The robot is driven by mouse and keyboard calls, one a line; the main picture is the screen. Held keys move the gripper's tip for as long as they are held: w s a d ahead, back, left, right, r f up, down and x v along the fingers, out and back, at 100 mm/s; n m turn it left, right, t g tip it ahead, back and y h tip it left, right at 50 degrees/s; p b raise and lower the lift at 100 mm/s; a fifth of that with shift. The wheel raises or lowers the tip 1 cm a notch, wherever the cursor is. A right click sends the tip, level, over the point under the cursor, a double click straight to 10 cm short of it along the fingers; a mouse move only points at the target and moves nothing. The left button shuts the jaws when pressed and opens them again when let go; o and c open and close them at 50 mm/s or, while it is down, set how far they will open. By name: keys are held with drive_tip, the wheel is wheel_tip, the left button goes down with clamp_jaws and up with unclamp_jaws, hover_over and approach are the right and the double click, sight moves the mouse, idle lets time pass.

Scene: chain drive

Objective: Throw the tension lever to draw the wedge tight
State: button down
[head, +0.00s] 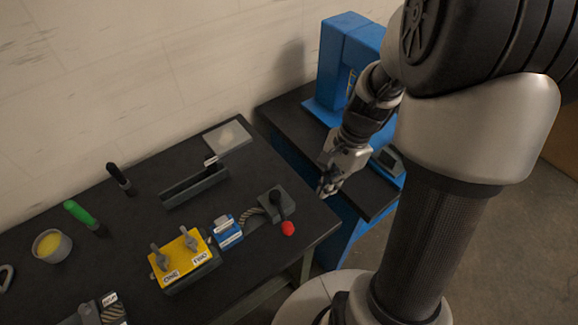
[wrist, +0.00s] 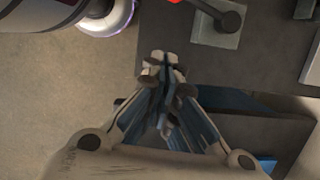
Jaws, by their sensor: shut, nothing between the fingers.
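The tension lever is a dark arm with a red knob (head: 288,228), on a grey base plate (head: 272,203) at the right end of the dark bench. The knob points toward the bench's front edge. A blue block with a white label (head: 228,232), possibly the wedge, sits left of the lever, with a ribbed coil or chain piece between them. In the wrist view the lever's base (wrist: 222,30) and a bit of red knob (wrist: 175,2) show at the top. My gripper (head: 325,190) is shut and empty, beyond the bench's right end, apart from the lever; it also shows in the wrist view (wrist: 163,62).
A yellow block with two grey handles (head: 182,256) stands left of the blue block. A dark channel (head: 195,186) and grey plate (head: 228,137) lie behind. A blue machine (head: 345,55) stands on a second table at right. Green- and black-handled tools stand at left.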

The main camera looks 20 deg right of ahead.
drive_tip(key=shift+f, duration=0.15)
drive_tip(key=b+x, duration=0.4)
drive_tip(key=x, duration=0.6)
drive_tip(key=shift+s+f, duration=0.1)
drive_tip(key=shift+f, duration=0.1)
drive_tip(key=a, duration=0.1)
drive_tip(key=a+r, duration=0.1)
drive_tip(key=a, duration=0.1)
drive_tip(key=shift+s+a, duration=0.15)
drive_tip(key=shift+s, duration=0.1)
drive_tip(key=shift+a+r+b, duration=0.1)
drive_tip(key=shift+a+b, duration=0.2)
drive_tip(key=shift+a, duration=0.1)
